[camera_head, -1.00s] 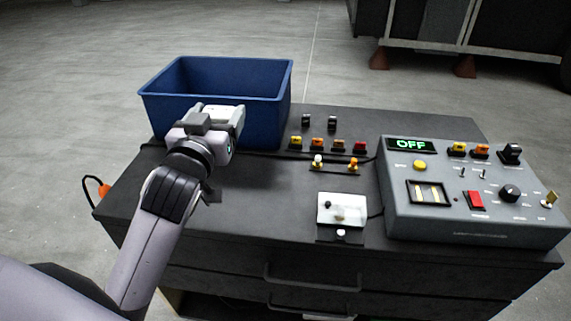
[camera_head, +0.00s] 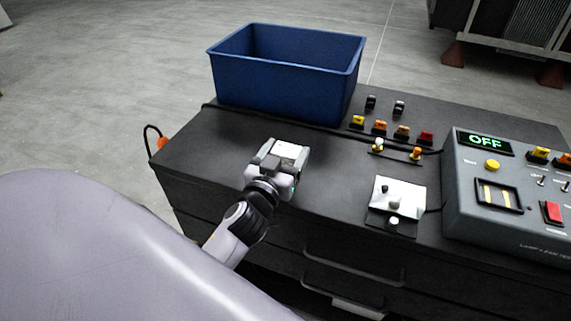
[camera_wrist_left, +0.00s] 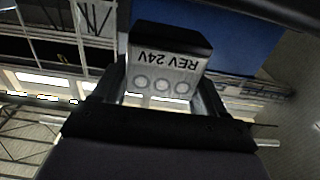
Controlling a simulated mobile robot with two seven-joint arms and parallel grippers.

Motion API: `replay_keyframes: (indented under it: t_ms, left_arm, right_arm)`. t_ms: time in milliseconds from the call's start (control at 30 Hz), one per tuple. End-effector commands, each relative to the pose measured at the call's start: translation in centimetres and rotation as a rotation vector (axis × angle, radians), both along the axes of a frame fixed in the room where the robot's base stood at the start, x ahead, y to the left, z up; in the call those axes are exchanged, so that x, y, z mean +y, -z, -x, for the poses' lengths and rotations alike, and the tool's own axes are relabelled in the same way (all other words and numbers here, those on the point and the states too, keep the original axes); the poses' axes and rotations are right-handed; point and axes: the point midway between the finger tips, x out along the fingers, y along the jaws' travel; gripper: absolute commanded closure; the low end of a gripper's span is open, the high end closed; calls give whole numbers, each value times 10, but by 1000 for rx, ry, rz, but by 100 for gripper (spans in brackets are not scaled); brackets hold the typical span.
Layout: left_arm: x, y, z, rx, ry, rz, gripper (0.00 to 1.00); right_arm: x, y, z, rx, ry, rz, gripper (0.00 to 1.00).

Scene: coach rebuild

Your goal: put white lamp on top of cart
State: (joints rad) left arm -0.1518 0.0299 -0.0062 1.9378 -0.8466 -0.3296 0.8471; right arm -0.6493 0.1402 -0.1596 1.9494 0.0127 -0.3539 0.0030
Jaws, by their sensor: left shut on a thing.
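My left gripper (camera_head: 288,158) is over the left part of the dark cart top (camera_head: 215,165), in front of the blue bin. It is shut on the white lamp, a small block that shows best in the left wrist view (camera_wrist_left: 165,75). There the lamp has a black end, a white face lettered "REV 24V" and round marks, and sits between the two fingers. In the head view the lamp is mostly hidden by the gripper, and I cannot tell whether it touches the cart top. My right gripper is not in view.
The blue bin (camera_head: 285,85) stands at the back left of the cart. Several small coloured lamps (camera_head: 380,126), a white plate with knobs (camera_head: 398,195) and a grey control box (camera_head: 510,200) reading "OFF" stand to the right. Cart top left of the gripper is clear.

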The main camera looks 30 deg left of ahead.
Motion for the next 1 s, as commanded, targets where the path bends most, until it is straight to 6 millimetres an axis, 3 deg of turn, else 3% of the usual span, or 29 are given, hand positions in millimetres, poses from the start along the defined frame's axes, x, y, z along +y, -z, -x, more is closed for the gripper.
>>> replay_keyframes:
  t_ms: [33, 133, 567, 600, 633, 1000]
  left_arm:
    - [0, 13, 0, 1, -3, 3, 62]
    - [0, 23, 0, 1, -1, 2, 62]
    - [0, 28, 0, -1, 0, 2, 62]
    - [0, 27, 0, 0, -1, 1, 15]
    - [0, 26, 0, 0, -1, 1, 5]
    - [0, 24, 0, 0, 0, 0, 3]
  right_arm:
    - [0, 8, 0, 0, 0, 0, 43]
    - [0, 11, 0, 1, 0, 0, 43]
    - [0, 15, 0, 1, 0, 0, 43]
    - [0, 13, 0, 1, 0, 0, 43]
    - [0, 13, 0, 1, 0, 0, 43]
    - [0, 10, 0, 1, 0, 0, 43]
